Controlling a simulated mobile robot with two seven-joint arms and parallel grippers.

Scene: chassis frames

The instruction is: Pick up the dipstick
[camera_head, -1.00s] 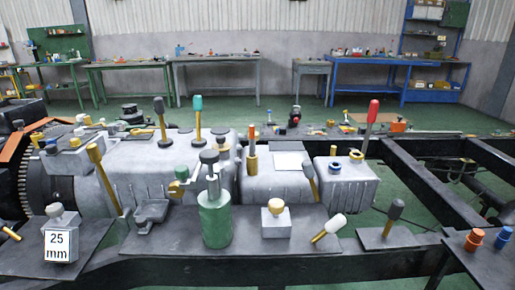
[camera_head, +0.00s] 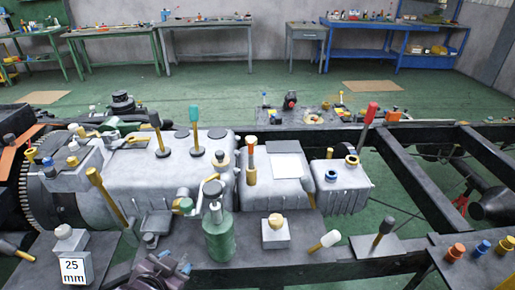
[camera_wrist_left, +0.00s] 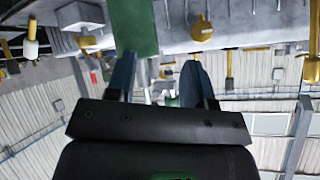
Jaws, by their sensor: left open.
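Several rod-like pieces with coloured grips stand on the grey engine block; I cannot tell for sure which one is the dipstick. They include a teal-topped rod (camera_head: 194,130), a black-topped rod (camera_head: 158,135), an orange-topped yellow rod (camera_head: 251,160) and a red-topped rod (camera_head: 367,128). My left gripper (camera_head: 176,264) shows low in the head view, left of the green cylinder (camera_head: 219,238). In the left wrist view its two fingers (camera_wrist_left: 160,78) are spread, with nothing seen between them. My right gripper is not in view.
The black chassis beam (camera_head: 310,272) runs along the front. A block marked 25 mm (camera_head: 73,262) stands at the left on a dark plate. A white-tipped yellow piece (camera_head: 325,241) lies on the front plate. Green floor (camera_head: 215,92) is open behind the chassis.

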